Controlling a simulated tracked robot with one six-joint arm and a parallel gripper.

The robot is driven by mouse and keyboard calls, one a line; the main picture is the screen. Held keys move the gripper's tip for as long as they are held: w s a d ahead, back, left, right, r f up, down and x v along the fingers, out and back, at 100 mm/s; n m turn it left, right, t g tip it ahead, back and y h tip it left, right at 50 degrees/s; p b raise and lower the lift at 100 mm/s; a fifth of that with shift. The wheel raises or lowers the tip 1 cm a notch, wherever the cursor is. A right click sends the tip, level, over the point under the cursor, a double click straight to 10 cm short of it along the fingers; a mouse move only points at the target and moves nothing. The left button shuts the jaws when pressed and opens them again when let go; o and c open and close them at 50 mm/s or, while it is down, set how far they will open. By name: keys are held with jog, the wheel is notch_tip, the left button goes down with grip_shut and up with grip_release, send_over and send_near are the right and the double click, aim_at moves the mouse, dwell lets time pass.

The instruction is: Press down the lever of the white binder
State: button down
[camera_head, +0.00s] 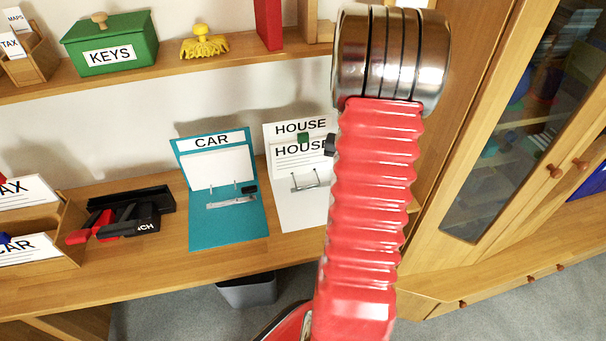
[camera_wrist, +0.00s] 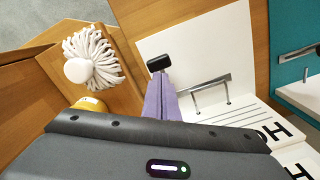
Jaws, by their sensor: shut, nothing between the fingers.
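The white binder (camera_head: 290,215) marked HOUSE lies open on the desk, its upper part leaning against the wall. Its metal ring mechanism (camera_head: 305,183) shows beside my arm. In the wrist view the white binder (camera_wrist: 205,45) is upside down, with its rings (camera_wrist: 210,90) in the middle. A black lever knob (camera_wrist: 158,62) shows just beyond the tips of my gripper (camera_wrist: 160,78). My gripper has purple fingers, shut and empty. I cannot tell whether they touch the knob. In the head view my arm hides my gripper and the binder's right side.
A teal CAR binder (camera_head: 225,228) lies open left of the white one. A black hole punch (camera_head: 130,222) and tray sit farther left. A green KEYS box (camera_head: 110,42) stands on the shelf above. A white mop-like brush (camera_wrist: 92,62) is close in the wrist view.

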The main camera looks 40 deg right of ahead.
jog(key=shift+w+r, duration=0.15)
jog(key=shift+r, duration=1.85)
jog(key=s+a+r+n+t, duration=0.1)
jog(key=a+r+n, duration=0.3)
jog(key=a, duration=0.9)
jog(key=s+a+r+n+t, duration=0.1)
jog(key=a+r+n, duration=0.3)
jog(key=a+r, duration=0.4)
jog(key=s+a+r+n+t, duration=0.1)
jog(key=a+r+n+t, duration=0.2)
jog(key=a, duration=1.5)
notch_tip(320, 180, up, 4)
jog(key=shift+a+f+n+t, duration=0.15)
jog(key=shift+a+n+t, duration=0.2)
jog(key=shift+n, duration=0.25)
